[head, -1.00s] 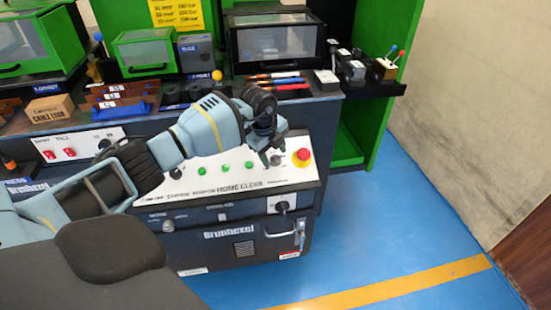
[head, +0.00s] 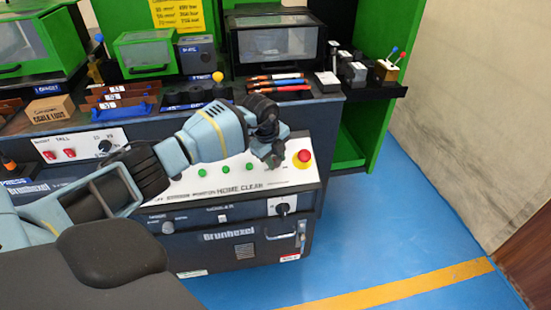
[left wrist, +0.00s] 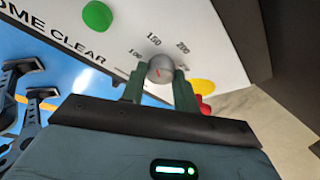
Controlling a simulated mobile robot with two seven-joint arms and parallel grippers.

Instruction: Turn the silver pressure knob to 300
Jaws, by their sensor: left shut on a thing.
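The silver pressure knob (left wrist: 160,67) shows in the left wrist view, on a white sloped panel with printed numbers such as 150 around it. In the head view my left gripper (head: 274,159) is at the right part of the white panel (head: 200,184), left of the red stop button, and hides the knob. My right gripper is not in view.
A red stop button on a yellow base (head: 302,158) sits close right of the gripper. Several green buttons (head: 249,166) lie to its left. Below are a black rotary switch (head: 283,208) and a door handle (head: 300,235). Blue floor on the right is free.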

